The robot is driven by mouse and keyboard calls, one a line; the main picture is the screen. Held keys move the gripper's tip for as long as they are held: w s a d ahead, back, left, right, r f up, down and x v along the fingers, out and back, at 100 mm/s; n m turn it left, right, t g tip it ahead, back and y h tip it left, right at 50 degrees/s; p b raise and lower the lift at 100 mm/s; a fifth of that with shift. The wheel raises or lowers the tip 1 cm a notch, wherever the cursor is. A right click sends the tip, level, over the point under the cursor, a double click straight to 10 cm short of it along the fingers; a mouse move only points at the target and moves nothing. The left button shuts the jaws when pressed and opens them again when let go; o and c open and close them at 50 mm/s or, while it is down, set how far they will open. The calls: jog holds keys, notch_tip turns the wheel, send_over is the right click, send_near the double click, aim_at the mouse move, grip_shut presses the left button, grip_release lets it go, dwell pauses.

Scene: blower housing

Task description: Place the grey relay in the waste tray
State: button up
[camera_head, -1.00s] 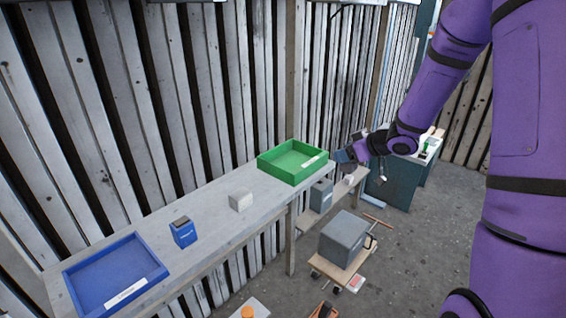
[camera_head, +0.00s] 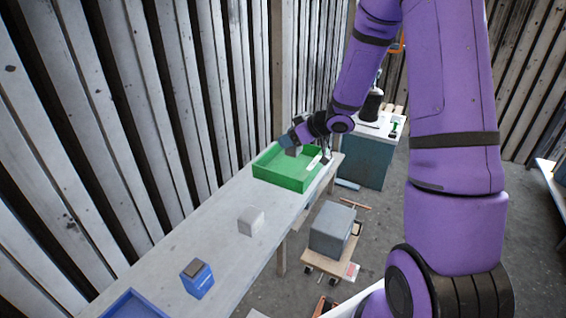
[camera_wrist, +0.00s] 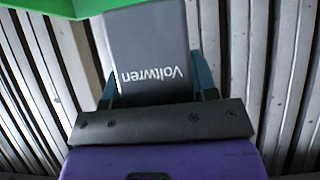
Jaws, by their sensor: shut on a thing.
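My gripper (camera_head: 288,143) is shut on the grey relay (camera_head: 294,151) above the green tray (camera_head: 285,182). In the wrist view the grey relay (camera_wrist: 150,40) sits between both fingers and bears the word "Voltwren". A strip of the green tray (camera_wrist: 40,5) shows at the top of that view. The blue tray (camera_head: 132,304) is at the near end of the bench, cut off by the picture edge. Each tray is a possible waste tray; the label on the green one is too small to read. The relay's clearance from the green tray's floor is hard to tell.
A white-grey block (camera_head: 251,221) and a blue box with a dark top (camera_head: 197,279) stand on the grey bench (camera_head: 185,235). A slatted wall runs along the bench's back. A grey case (camera_head: 332,229) sits on a low trolley beside the bench.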

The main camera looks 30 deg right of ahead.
jog(key=shift+f, duration=4.15)
jog(key=shift+f, duration=0.1)
jog(key=o, duration=1)
jog(key=v, duration=1.2)
jog(key=s+r+m+h, duration=0.2)
jog(key=r+h, duration=0.2)
jog(key=r, duration=0.5)
jog(key=s+r+m+h, duration=0.2)
jog(key=r+h, duration=0.3)
jog(key=r, duration=0.4)
jog(key=s+a+r+m+g+y, duration=0.1)
jog(key=s+a+r, duration=0.1)
jog(key=s+a, duration=0.2)
jog(key=s+a+r+m+g+y, duration=0.1)
jog(key=s+a, duration=0.3)
jog(key=s, duration=0.6)
jog(key=s+a+r+g, duration=0.2)
jog(key=s+a+r, duration=0.1)
jog(key=s, duration=0.5)
jog(key=shift+a+r+m+y, duration=0.15)
jog(key=shift+a+m+y, duration=0.25)
jog(key=shift+a, duration=0.4)
